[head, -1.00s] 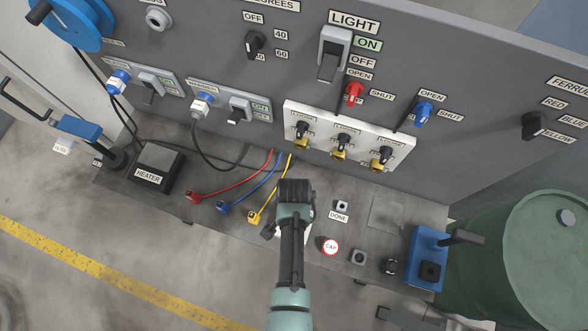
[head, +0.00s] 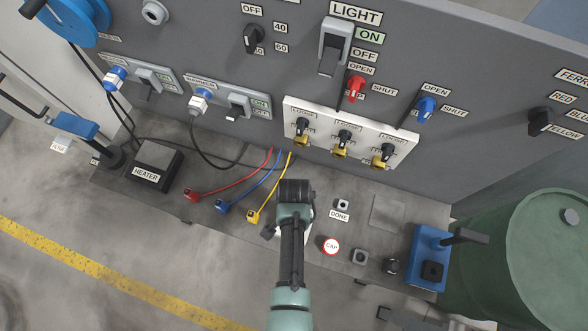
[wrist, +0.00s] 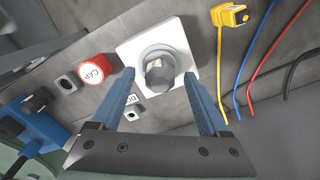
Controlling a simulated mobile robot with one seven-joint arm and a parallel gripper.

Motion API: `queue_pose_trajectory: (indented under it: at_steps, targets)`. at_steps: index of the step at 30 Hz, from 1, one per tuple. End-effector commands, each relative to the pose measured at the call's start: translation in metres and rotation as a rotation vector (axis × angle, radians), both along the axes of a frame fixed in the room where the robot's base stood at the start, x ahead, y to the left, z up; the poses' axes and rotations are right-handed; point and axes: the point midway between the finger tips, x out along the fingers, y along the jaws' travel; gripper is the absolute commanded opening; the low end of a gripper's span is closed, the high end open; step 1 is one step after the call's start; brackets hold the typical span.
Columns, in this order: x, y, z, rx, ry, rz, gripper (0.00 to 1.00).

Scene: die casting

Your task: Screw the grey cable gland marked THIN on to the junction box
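In the wrist view a white square box (wrist: 127,53), which looks like the junction box, lies on the grey bench. A grey round part (wrist: 160,72), which looks like a cable gland, stands at its middle inside a grey ring. I see no THIN mark on it. My gripper (wrist: 159,75) is open, with its two blue fingers apart on either side of the grey part. I cannot tell whether they touch it. In the head view my arm hides most of the box and the fingers; a bit of white (head: 307,229) shows beside my wrist.
A red CAP button (head: 331,246), a grey square block (head: 360,257) and a dark round part (head: 392,266) lie to the right. Red, blue and yellow (head: 252,216) cable ends lie to the left. A blue lever block (head: 427,259) stands at the right end, and the panel rises behind.

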Motion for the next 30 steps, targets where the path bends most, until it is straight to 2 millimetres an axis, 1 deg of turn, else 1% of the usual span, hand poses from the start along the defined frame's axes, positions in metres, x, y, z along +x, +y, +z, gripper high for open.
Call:
queue_pose_trajectory:
  at_steps: [8, 11, 13, 17, 27, 30]
  targets:
    - [0.0, 0.0, 0.001, 0.0, 0.0, 0.0, 0.78]
    - [0.0, 0.0, 0.006, 0.0, 0.0, 0.0, 0.78]
    - [0.0, 0.0, 0.013, 0.0, -0.001, 0.0, 0.78]
    - [0.001, 0.0, 0.032, 0.0, -0.004, 0.0, 0.78]
    - [0.001, 0.0, 0.093, 0.001, -0.004, 0.001, 0.78]
    - [0.0, 0.0, 0.108, 0.0, -0.003, 0.0, 0.78]
